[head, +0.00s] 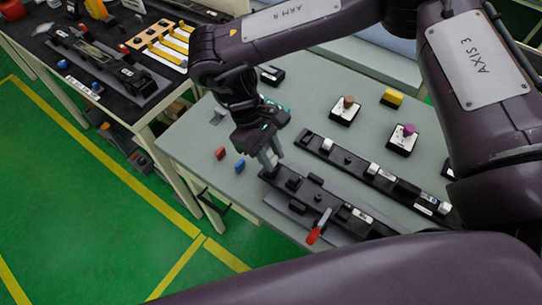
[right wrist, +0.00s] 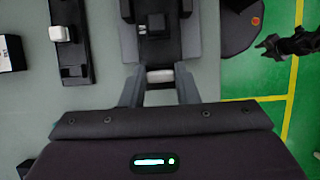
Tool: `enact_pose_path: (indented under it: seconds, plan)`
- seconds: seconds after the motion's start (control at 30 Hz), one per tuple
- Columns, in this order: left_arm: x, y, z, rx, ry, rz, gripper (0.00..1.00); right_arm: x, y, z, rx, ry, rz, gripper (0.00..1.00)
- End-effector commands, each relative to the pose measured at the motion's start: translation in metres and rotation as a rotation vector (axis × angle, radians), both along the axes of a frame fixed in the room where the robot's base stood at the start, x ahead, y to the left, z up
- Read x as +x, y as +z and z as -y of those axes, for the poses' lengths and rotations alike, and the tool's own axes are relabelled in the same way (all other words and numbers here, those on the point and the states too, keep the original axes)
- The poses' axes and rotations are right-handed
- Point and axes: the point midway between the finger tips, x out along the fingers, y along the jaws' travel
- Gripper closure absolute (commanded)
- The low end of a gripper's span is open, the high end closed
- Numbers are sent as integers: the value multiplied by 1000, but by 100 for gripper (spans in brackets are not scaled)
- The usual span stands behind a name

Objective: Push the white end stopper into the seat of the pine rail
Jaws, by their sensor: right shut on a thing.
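My right gripper (head: 270,158) points down at the left end of a dark fixture (head: 275,206) on the near table. In the right wrist view its two grey fingers (right wrist: 160,88) are shut on the white end stopper (right wrist: 159,75). The stopper lies crosswise between the fingertips, at the near end of the dark rail (right wrist: 158,53) in the fixture. I cannot tell whether it touches the rail or its seat. No rail there looks pine-coloured; the rail in the fixture looks dark. The stopper is not clear in the head view.
A second dark rail (head: 351,160) with white clips lies behind the fixture. A red handle (head: 318,228) stands at its front. Red (head: 220,153) and blue (head: 240,166) small blocks lie to the left. Several blocks with knobs stand at the back.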

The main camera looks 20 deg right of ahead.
Motion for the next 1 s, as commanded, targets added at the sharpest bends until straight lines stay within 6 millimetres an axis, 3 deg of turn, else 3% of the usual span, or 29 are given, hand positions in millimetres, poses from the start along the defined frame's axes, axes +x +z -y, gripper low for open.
enact_pose_path:
  seconds: [0.13, 0.53, 0.57, 0.7, 1.0]
  plan:
    - [0, 1, -1, 2, -1, -1, 64, -1, -16, 0, 1, -1, -2, 93]
    - [1, -1, -4, 5, 0, 1, 64, 0, -21, 0, 0, 0, 0, 93]
    - [1, 0, -4, 5, 0, 1, 64, 0, -20, 0, 1, 0, 1, 68]
    - [1, 0, -4, 5, 0, 1, 64, 0, -20, 0, 0, 0, 0, 50]
    - [2, 1, -4, 6, 2, 2, 64, 0, -18, 0, 0, 0, 1, 50]
